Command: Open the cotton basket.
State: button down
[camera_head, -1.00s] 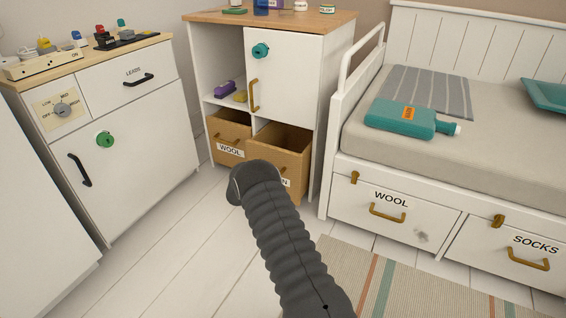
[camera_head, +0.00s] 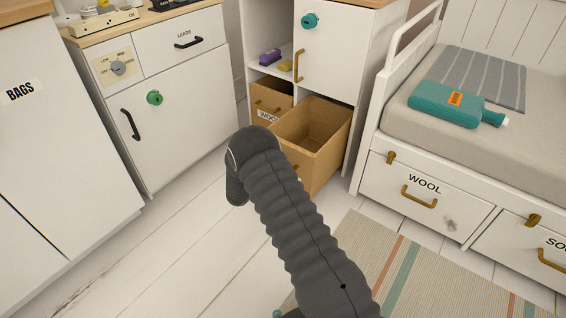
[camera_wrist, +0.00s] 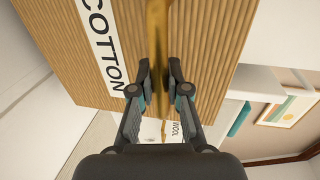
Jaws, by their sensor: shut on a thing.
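The cotton basket (camera_head: 328,130) is a tan box-like drawer at the bottom of the white cabinet. It is pulled out, and its empty inside shows from above. In the wrist view its ribbed front (camera_wrist: 206,40) carries a COTTON label (camera_wrist: 101,40). My gripper (camera_wrist: 158,82) is shut on the brass handle (camera_wrist: 156,35) of this basket, with a finger on each side. In the head view my arm hides the gripper's fingers and most of the basket's front.
The wool basket (camera_head: 272,95) sits shut to the left. A white bed with drawers (camera_head: 425,190) stands close on the right, with a striped rug (camera_head: 400,265) before it. White cupboards (camera_head: 185,120) stand on the left. Bare floor (camera_head: 175,250) lies between.

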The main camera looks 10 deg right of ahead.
jog(key=shift+a, duration=0.2)
jog(key=c, duration=1.1)
grip_release()
jog(key=shift+c, duration=0.2)
jog(key=shift+d, duration=0.1)
jog(key=v, duration=1.2)
